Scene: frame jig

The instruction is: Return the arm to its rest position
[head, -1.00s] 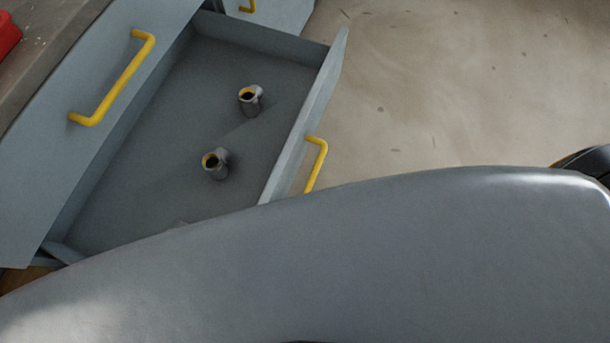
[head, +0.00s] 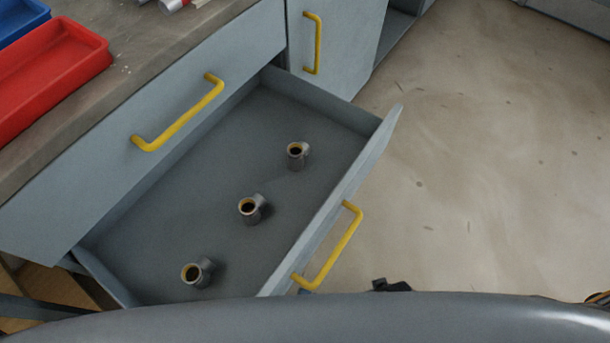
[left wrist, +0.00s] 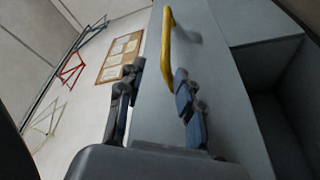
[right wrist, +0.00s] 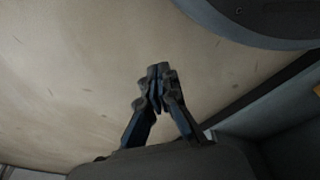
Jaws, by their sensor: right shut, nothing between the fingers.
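My left gripper (head: 346,287) is mostly hidden in the head view; only dark fingertip parts show at the lower end of the open drawer's yellow handle (head: 338,245). In the left wrist view my left gripper (left wrist: 158,78) is open, its fingers apart. A yellow handle (left wrist: 167,40) appears just beyond and between the fingertips; I cannot tell whether they touch it. My right gripper (right wrist: 158,78) shows only in the right wrist view, shut and empty, with bare floor behind it.
The open drawer (head: 330,130) holds three metal pipe fittings (head: 297,155), (head: 252,209), (head: 197,272). A worktop (head: 150,60) carries a red tray (head: 60,70) and a blue tray (head: 20,18). A cabinet door (head: 350,45) stands behind. Floor at the right is clear.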

